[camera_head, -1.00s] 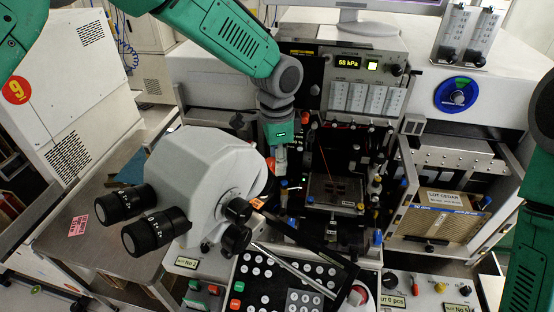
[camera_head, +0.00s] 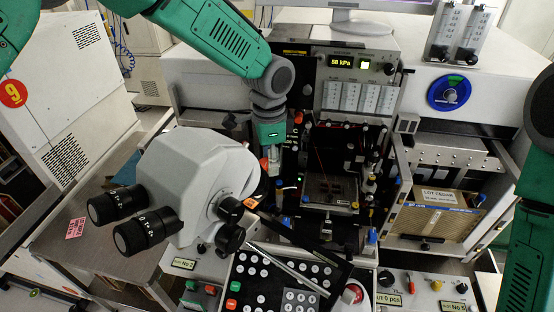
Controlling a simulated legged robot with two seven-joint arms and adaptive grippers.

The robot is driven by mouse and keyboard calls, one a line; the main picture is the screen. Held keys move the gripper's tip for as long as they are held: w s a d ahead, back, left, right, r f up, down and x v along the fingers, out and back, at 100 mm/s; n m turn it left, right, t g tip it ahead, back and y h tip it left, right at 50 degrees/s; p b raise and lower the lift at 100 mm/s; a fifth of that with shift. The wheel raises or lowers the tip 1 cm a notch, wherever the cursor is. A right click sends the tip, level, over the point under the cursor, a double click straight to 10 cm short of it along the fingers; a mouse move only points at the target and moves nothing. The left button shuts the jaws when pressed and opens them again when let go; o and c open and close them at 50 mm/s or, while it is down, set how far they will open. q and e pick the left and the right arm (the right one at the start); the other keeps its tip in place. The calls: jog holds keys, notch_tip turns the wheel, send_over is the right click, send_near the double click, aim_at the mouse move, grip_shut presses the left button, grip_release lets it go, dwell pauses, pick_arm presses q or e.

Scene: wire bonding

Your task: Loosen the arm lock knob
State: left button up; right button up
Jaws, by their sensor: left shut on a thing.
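The grey-white microscope head (camera_head: 200,180) with two black eyepieces stands left of centre. Black knobs (camera_head: 230,236) sit on its near right side. My left gripper (camera_head: 273,166) points down just behind the right side of the microscope head. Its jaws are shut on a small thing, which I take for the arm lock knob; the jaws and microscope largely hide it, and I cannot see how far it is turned. My right arm shows at the right edge, but its gripper is out of view.
The bonder's work stage (camera_head: 331,190) lies right of the left gripper, among small posts and knobs. A button panel (camera_head: 270,283) is in front. A display unit (camera_head: 357,65) stands behind. A cardboard box (camera_head: 437,207) sits in the right bay.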

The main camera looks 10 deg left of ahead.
aim_at(263, 160)
pick_arm(q)
jog(key=o, duration=0.7)
jog(key=shift+s+a+f, duration=0.15)
jog(key=shift+a, duration=0.25)
jog(key=o, duration=0.4)
jog(key=shift+a, duration=0.45)
jog(key=shift+r, duration=0.2)
jog(key=r, duration=0.2)
jog(key=d+r, duration=0.1)
jog(key=r, duration=0.4)
jog(key=shift+d+r, duration=0.15)
jog(key=shift+r, duration=0.2)
jog(key=shift+r+m+b, duration=0.95)
jog(key=shift+r+m, duration=1.65)
notch_tip(263, 160, down, 13)
jog(key=shift+r+p, duration=0.1)
jog(key=shift+p, duration=0.85)
pick_arm(e)
jog(key=shift+s+a+r, duration=0.1)
jog(key=shift+a+r, duration=0.05)
jog(key=shift+a, duration=0.1)
